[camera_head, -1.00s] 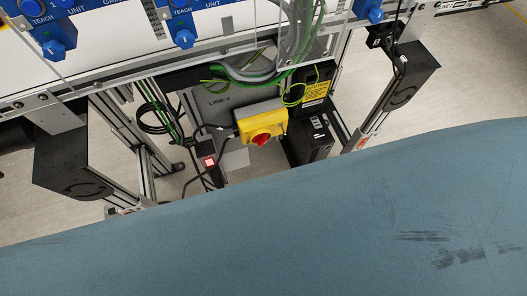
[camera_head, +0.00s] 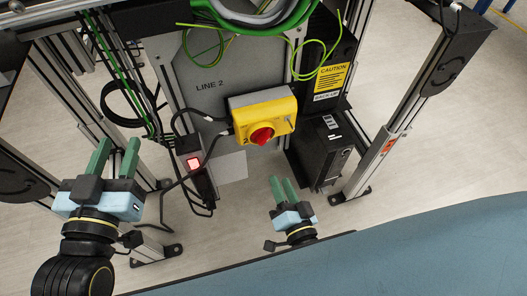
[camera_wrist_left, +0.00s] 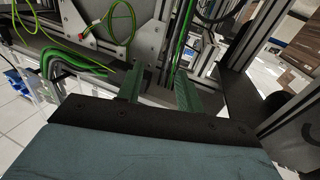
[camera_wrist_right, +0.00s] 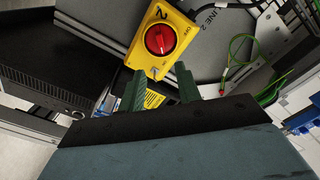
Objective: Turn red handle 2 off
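Red handle 2 (camera_head: 262,137) is a round red knob on a yellow switch box (camera_head: 236,104), mounted in front of a grey panel (camera_head: 200,70) labelled LINE 2. In the right wrist view the red handle (camera_wrist_right: 160,39) shows on the yellow box, next to a "2" mark, above and ahead of the fingers. My right gripper (camera_head: 283,186) is open and empty, below the box and apart from it. My left gripper (camera_head: 118,156) is open and empty, left of and below the box. Its fingers (camera_wrist_left: 158,92) point toward the frame and green cables in the left wrist view.
A small box with a lit red button (camera_head: 194,162) hangs left of the yellow box. A black unit (camera_head: 322,152) stands to the right under a caution label (camera_head: 331,78). Metal posts flank the bay. Loose cables hang at the left and top.

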